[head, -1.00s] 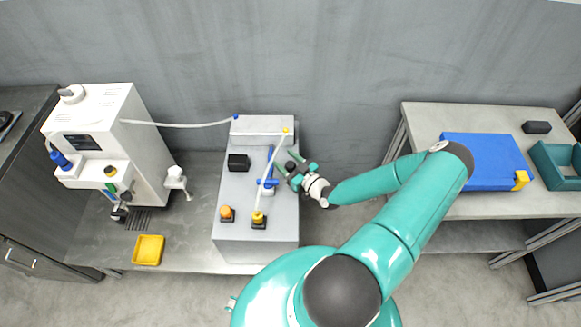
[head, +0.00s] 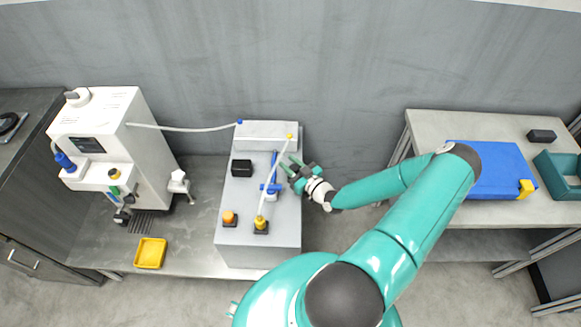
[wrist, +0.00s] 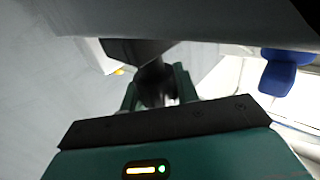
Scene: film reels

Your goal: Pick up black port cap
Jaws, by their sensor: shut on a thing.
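My gripper (head: 296,170) is at the right edge of the grey box (head: 230,190), beside the blue valve part (head: 271,187). In the wrist view, its two teal fingers (wrist: 158,88) are closed around a dark piece, which I take to be the black port cap (wrist: 150,68). The cap is partly hidden by the fingers and in shadow. It reaches up close to the grey surface above; I cannot tell whether it touches it. The cap is too small to make out clearly in the head view.
A black block (head: 241,168), an orange knob (head: 229,217) and a yellow-capped fitting (head: 261,223) are on the grey box. A white machine (head: 110,135) and yellow tray (head: 151,252) stand left. A blue case (head: 488,172) lies on the right table.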

